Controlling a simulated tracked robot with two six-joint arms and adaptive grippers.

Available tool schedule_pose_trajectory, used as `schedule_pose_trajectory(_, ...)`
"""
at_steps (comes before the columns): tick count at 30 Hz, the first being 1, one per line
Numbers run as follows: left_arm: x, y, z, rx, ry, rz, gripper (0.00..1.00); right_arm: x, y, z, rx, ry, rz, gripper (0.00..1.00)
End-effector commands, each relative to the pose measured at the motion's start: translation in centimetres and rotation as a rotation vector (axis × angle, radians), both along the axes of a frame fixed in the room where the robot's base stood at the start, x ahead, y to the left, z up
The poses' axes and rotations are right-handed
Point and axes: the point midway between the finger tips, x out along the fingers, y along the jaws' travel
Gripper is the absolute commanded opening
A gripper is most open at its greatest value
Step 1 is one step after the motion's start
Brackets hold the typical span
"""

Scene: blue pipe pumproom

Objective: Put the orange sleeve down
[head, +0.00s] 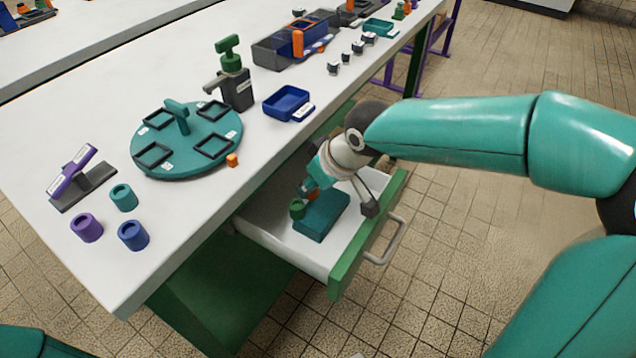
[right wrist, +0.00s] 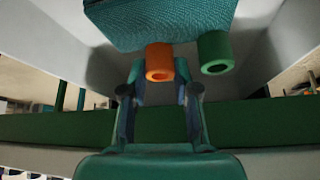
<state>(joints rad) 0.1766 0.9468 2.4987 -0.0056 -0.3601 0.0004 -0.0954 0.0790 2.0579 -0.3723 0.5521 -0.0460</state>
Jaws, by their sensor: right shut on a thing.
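The orange sleeve (right wrist: 160,62) is between the fingertips of my right gripper (right wrist: 160,88) in the right wrist view. In the head view the sleeve (head: 313,195) is a small orange patch, mostly hidden by my right gripper (head: 311,187), which reaches down into the open drawer. The gripper is shut on the sleeve. A green sleeve (head: 297,208) stands beside it in the drawer, and also shows in the right wrist view (right wrist: 215,52). I cannot tell whether the orange sleeve touches the drawer floor. My left gripper is not in view.
A teal block (head: 321,216) lies in the drawer (head: 272,238) close to the sleeves. The drawer's green front has a handle (head: 385,243). On the white table (head: 185,210) stand a round teal tray (head: 187,150), a blue bin (head: 287,103) and purple, teal and blue sleeves.

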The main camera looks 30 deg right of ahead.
Motion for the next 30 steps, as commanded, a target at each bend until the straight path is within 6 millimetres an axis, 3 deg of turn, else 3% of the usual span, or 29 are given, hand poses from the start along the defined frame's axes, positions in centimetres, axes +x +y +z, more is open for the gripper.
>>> schedule_pose_trajectory(6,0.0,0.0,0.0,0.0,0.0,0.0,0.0,0.0,0.0,0.0,-0.001,0.001,0.001,0.0)
schedule_pose_trajectory(7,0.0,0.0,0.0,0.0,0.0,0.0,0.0,0.0,0.0,0.0,-0.001,0.001,0.001,0.31)
schedule_pose_trajectory(9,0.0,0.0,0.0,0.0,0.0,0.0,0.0,0.0,0.0,0.0,-0.001,0.001,0.001,0.4)
schedule_pose_trajectory(20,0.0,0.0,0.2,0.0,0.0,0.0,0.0,-0.1,0.0,0.4,0.0,0.0,0.0,0.4)
schedule_pose_trajectory(26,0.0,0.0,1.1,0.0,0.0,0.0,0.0,-1.1,-0.4,2.6,0.0,-0.003,-0.001,0.4)
schedule_pose_trajectory(30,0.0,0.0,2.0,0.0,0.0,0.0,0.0,-2.4,-0.8,5.1,0.0,-0.004,-0.001,0.4)
